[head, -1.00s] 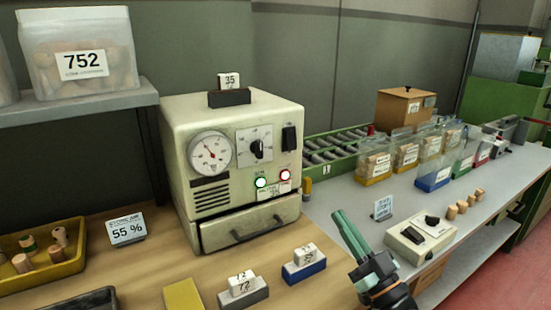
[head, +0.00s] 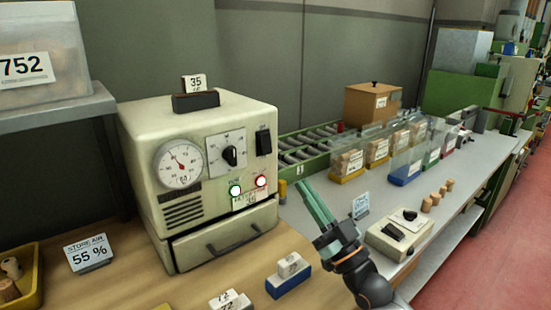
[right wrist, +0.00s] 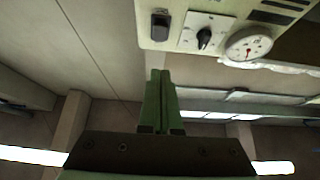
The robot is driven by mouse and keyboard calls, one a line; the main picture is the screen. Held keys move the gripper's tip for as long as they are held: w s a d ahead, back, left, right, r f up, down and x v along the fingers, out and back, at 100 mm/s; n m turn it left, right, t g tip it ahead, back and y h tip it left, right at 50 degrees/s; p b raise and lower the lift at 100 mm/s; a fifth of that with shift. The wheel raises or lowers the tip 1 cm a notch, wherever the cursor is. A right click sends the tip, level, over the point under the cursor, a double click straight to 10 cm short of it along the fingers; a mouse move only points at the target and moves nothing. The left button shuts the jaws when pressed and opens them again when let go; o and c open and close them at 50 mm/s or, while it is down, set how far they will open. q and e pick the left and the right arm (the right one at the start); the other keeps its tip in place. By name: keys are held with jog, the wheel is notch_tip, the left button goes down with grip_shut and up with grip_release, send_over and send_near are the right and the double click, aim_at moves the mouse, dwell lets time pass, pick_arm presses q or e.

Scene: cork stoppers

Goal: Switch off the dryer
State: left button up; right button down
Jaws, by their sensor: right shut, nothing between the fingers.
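The dryer (head: 205,170) is a cream box on the wooden bench, left of centre in the head view. Its front has a round gauge (head: 180,163), a black knob (head: 230,156), a black rocker switch (head: 263,142), a green lamp (head: 235,190) and a red lamp (head: 260,181). Both lamps look bright. My right gripper (head: 305,190) is shut and empty, right of the dryer's front and apart from it. The right wrist view shows the shut fingers (right wrist: 160,80) with the switch (right wrist: 160,25) and knob (right wrist: 204,38) beyond, upside down. My left gripper is not in view.
A block with a "35" card (head: 194,92) sits on the dryer. Card blocks (head: 288,275) stand before its drawer. A small cream device (head: 399,235) and several corks (head: 437,198) lie on the grey bench to the right. A roller conveyor (head: 305,150) runs behind.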

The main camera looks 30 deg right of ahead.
aim_at(266, 145)
jog(key=x, duration=0.3)
jog(key=f+x, duration=0.1)
jog(key=x, duration=0.2)
jog(key=w+p+x, duration=0.1)
jog(key=x, duration=0.2)
jog(key=shift+w+a+f, duration=0.1)
jog(key=shift+w+f, duration=0.15)
jog(key=shift+w, duration=0.1)
jog(key=shift+w+f, duration=0.1)
jog(key=shift+w, duration=0.45)
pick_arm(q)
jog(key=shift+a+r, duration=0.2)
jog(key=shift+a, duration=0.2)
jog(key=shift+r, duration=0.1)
